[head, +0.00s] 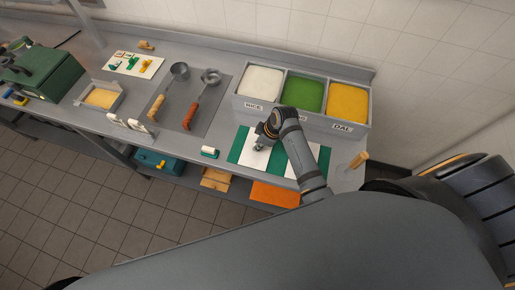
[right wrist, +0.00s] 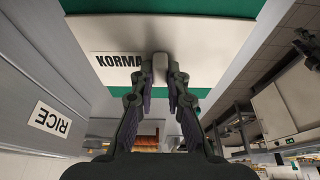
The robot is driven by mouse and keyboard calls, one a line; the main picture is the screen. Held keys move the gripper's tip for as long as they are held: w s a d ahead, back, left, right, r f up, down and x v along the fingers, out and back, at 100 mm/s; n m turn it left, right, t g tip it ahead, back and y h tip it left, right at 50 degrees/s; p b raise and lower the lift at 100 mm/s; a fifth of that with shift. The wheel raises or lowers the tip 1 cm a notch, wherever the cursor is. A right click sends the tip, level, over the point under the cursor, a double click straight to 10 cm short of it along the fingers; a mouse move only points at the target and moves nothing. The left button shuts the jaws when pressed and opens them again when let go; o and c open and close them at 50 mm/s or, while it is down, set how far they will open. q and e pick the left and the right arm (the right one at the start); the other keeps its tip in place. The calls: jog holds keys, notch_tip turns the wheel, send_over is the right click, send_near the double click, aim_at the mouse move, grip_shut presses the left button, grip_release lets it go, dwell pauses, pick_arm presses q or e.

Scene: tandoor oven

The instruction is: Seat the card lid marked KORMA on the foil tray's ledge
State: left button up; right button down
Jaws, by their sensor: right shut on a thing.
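The white card lid marked KORMA (right wrist: 215,40) lies against the green mat in the right wrist view, its lettering just left of my fingers. In the head view a white card (head: 249,155) shows under my right gripper (head: 262,143), over the mat's left part. In the right wrist view my right gripper (right wrist: 160,75) is shut on the lid's small pale grip. I cannot tell whether the lid is lifted off the mat. A foil tray (head: 118,104) with yellow-orange contents stands at the left of the counter. My left gripper is not in view.
Bins of white, green and yellow food (head: 303,118) stand behind the mat (head: 239,143). A second white card (head: 297,163) lies right of the first. Two ladles (head: 192,105) lie on a grey mat between lid and foil tray. White upright holders (head: 128,122) stand near the front edge.

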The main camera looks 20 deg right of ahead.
jog(key=shift+r, duration=0.1)
jog(key=shift+r+p, duration=0.7)
jog(key=shift+r, duration=0.25)
jog(key=c, duration=2)
grip_release()
grip_shut()
jog(key=shift+r, duration=1.95)
